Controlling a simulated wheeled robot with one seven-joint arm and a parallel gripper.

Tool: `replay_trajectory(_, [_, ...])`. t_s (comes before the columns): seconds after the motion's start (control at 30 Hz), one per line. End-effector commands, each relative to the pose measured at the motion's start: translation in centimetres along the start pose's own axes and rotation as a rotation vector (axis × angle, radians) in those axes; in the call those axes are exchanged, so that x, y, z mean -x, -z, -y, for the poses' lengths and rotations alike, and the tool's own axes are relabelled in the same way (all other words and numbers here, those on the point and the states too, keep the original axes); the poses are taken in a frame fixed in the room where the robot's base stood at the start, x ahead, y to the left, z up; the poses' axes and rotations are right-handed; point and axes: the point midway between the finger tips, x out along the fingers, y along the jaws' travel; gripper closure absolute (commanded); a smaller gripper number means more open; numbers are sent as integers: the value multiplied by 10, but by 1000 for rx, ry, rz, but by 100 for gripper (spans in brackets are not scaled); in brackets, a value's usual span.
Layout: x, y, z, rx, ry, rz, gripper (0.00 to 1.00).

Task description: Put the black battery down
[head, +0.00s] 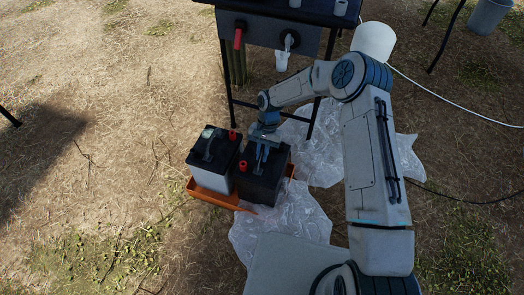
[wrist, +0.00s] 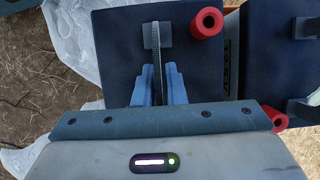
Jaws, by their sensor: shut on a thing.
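The black battery (head: 262,185) is a dark box with a red terminal cap and a strap handle on top. It stands upright at the right end of an orange tray (head: 216,199), beside a second battery (head: 213,160) with a black top and a light grey lower body. My gripper (head: 264,152) is above the black battery, its fingers shut on the handle. In the wrist view the gripper (wrist: 156,88) pinches the handle strap over the black battery (wrist: 190,65). The battery's underside is hidden, so I cannot tell whether it rests on the tray.
Crumpled clear plastic sheet (head: 284,228) lies on the ground around the tray's right side. Dry bare ground lies open to the left.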

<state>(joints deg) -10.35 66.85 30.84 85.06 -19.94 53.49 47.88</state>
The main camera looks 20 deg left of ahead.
Motion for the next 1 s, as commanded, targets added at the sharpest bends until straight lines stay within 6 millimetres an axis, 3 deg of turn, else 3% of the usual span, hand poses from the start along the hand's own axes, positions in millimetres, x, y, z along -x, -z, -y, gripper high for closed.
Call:
replay_trajectory(0.13, [-10,5,2,0,5,-2,100])
replay_trajectory(0.37, [-10,5,2,1,5,-3,100])
replay_trajectory(0.4, [-15,6,0,-1,0,0,78])
replay_trajectory(0.43, [-15,6,0,-1,0,0,70])
replay_trajectory(0.47, [-15,6,0,-1,0,0,67])
replay_trajectory(0.77, [-12,6,0,-1,1,0,67])
replay_trajectory(1.0, [26,5,0,-2,2,-3,67])
